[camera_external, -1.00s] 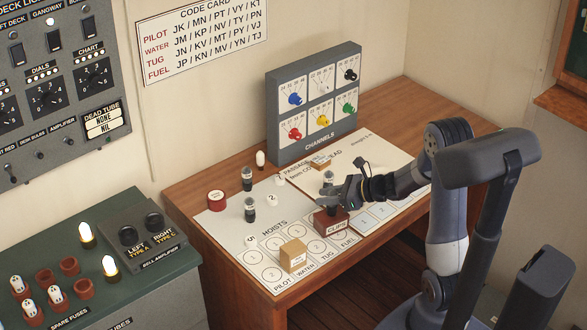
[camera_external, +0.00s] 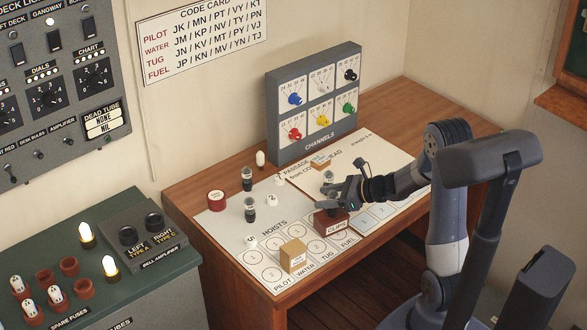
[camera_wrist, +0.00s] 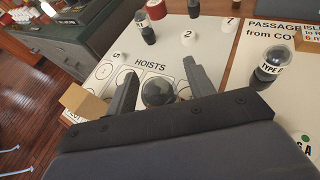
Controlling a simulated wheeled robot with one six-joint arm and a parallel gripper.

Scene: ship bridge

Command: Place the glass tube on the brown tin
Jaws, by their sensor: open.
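The brown tin, a dark red-brown box marked CLIPS (camera_external: 334,227), stands near the desk's front edge. My gripper (camera_external: 330,199) is just above it with its fingers apart. In the wrist view, a clear glass tube top (camera_wrist: 157,92) shows between my open gripper fingers (camera_wrist: 157,82). Its lower part is hidden, so I cannot tell whether it rests on the tin. Another glass-topped tube marked TYPE C (camera_wrist: 268,66) stands on the desk to the right in the wrist view; it also shows behind my gripper in the external view (camera_external: 328,178).
More dark-based tubes (camera_external: 247,179) (camera_external: 250,210) stand at the desk's left, near a round red tin (camera_external: 216,200). A cardboard box (camera_external: 293,255) is left of the brown tin. Small white numbered pieces (camera_external: 271,198) and the grey channels panel (camera_external: 318,105) are further back.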

